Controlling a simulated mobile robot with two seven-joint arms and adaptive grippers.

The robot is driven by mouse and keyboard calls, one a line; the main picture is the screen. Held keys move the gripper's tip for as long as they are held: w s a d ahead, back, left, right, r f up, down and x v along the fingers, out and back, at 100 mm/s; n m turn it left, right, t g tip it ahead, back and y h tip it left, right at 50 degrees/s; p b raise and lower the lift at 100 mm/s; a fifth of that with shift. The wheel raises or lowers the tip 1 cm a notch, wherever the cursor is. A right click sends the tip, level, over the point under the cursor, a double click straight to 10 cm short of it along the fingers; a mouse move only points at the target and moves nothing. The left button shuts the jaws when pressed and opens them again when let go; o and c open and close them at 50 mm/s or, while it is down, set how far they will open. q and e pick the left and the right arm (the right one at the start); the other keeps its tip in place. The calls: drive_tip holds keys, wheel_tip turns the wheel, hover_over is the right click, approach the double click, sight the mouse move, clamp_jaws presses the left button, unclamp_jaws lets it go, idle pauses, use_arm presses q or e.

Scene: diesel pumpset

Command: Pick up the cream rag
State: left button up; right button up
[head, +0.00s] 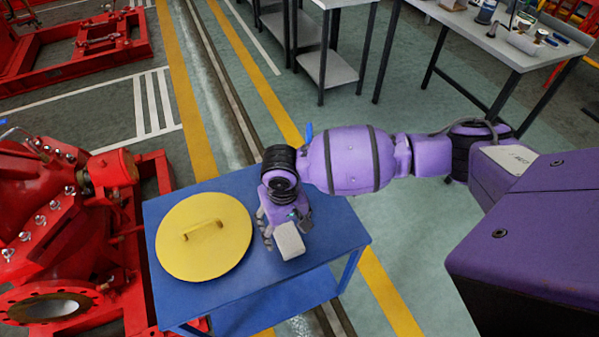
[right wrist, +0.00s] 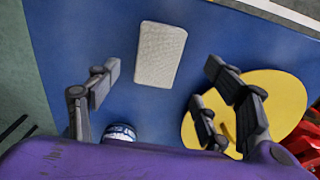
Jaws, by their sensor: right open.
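The cream rag (head: 290,241) is a small folded pale rectangle lying flat on the blue table (head: 184,314), to the right of the yellow lid. In the right wrist view the rag (right wrist: 160,54) lies ahead of and between the spread fingers, with clear blue surface around it. My right gripper (head: 284,226) points down over the table beside the rag; its fingers are open and empty in the right wrist view (right wrist: 162,72). Part of the rag's edge is hidden by the gripper in the head view. My left gripper is not in view.
A round yellow lid (head: 203,254) with a raised handle lies left of the gripper. A small white-and-blue object (right wrist: 120,132) sits close below the fingers in the wrist view. Red pump machinery (head: 60,220) stands left of the table. Grey workbenches (head: 500,40) stand behind.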

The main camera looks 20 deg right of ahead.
sight(288, 237)
wheel_tip(288, 237, down, 6)
drive_tip(key=shift+d+r, duration=0.15)
drive_tip(key=shift+f, duration=0.25)
drive_tip(key=shift+c, duration=0.3)
drive_tip(key=c, duration=1.2)
